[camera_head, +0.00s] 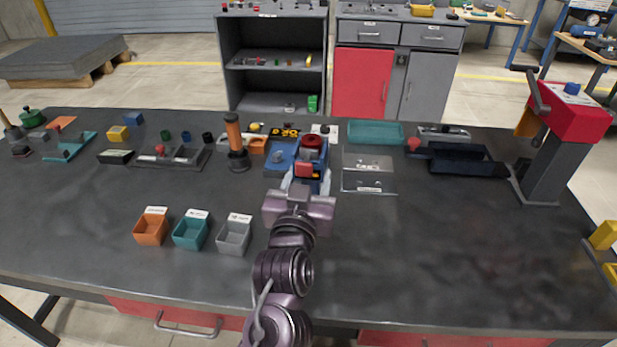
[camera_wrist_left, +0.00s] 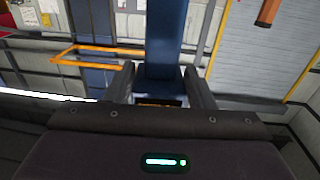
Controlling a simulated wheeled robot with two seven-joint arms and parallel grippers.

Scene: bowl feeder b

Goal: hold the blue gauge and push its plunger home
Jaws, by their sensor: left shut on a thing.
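My left gripper (camera_head: 306,184) reaches forward over the middle of the bench. Its two fingers are shut on the blue gauge (camera_head: 316,174). In the left wrist view the gauge is a long blue body (camera_wrist_left: 166,40) standing between the two fingers (camera_wrist_left: 163,88). In the head view a red block (camera_head: 304,169) and a dark red round part (camera_head: 312,142) show just beyond the fingers. I cannot tell which of them is the plunger or how far in it sits. The gripper hides the gauge's near end.
A blue fixture with a round knob (camera_head: 278,158) is close left of the gauge. An orange-handled tool (camera_head: 234,140) stands further left. Three small bins (camera_head: 191,231) are at front left.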

